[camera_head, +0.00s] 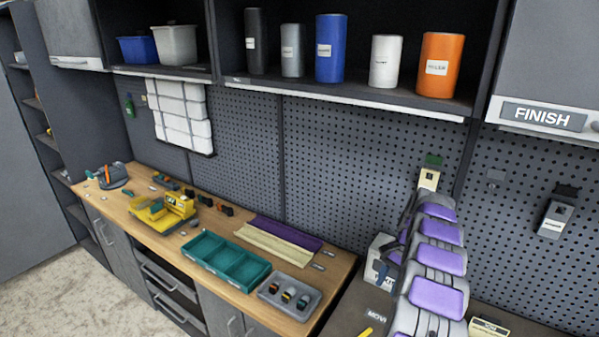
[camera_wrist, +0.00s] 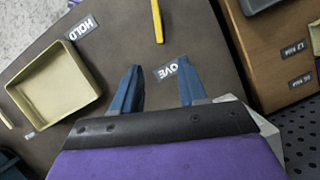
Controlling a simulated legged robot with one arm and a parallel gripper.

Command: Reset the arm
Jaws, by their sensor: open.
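My gripper (camera_wrist: 158,66) is open, with its two blue fingers spread apart and nothing between them. It hangs above a dark worktop (camera_wrist: 110,50). A "MOVE" label (camera_wrist: 172,69) lies on the worktop beneath the fingers, partly hidden by one. A yellow stick (camera_wrist: 158,20) lies beyond the fingertips, apart from them.
A beige tray (camera_wrist: 90,92) and a "HOLD" label (camera_wrist: 82,28) are at the wrist view's left. A wooden bench (camera_head: 325,287) carries a teal divided tray (camera_head: 226,261), a grey tray (camera_head: 290,296) and a yellow device (camera_head: 165,210). Canisters (camera_head: 331,48) stand on the shelf above.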

